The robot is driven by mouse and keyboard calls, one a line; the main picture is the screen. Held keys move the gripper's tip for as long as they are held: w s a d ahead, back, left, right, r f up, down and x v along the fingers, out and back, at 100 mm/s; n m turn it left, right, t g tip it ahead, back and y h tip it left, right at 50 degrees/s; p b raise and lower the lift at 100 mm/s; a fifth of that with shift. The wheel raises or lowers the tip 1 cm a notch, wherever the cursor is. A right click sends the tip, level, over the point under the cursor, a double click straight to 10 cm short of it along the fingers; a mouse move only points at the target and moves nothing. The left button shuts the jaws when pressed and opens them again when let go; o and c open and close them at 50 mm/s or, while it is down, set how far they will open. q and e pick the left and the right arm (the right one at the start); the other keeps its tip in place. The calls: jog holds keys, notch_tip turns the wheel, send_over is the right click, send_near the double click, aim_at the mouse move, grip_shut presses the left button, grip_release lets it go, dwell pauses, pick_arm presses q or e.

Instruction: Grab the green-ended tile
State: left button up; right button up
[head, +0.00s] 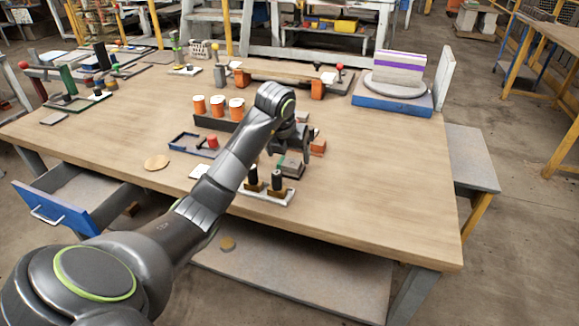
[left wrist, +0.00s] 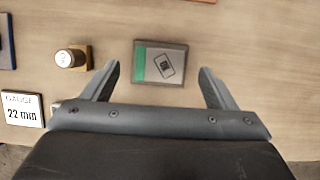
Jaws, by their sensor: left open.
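The green-ended tile (left wrist: 160,62) is a grey rectangular plate with a green band at its left end and a dark symbol on its face. It lies flat on the wooden table. In the head view the tile (head: 292,168) is partly hidden by my arm and gripper. My left gripper (left wrist: 160,85) is open and empty, its two fingers pointing toward the table on either side of the tile's near edge; it is apart from the tile. In the head view the left gripper (head: 290,148) hangs above the tile. My right gripper is in neither view.
A block with a round white-topped peg (left wrist: 72,57) stands left of the tile. A white card reading "GAUGE 22 mm" (left wrist: 22,109) lies nearer. A rack with orange cups (head: 217,121) and a blue tray (head: 185,143) stand left. The table's right front is clear.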

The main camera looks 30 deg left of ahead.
aim_at(290, 161)
pick_arm(q)
jog(key=x, duration=0.3)
jog(key=shift+w+f, duration=0.1)
jog(key=shift+c, duration=0.4)
jog(key=c, duration=1)
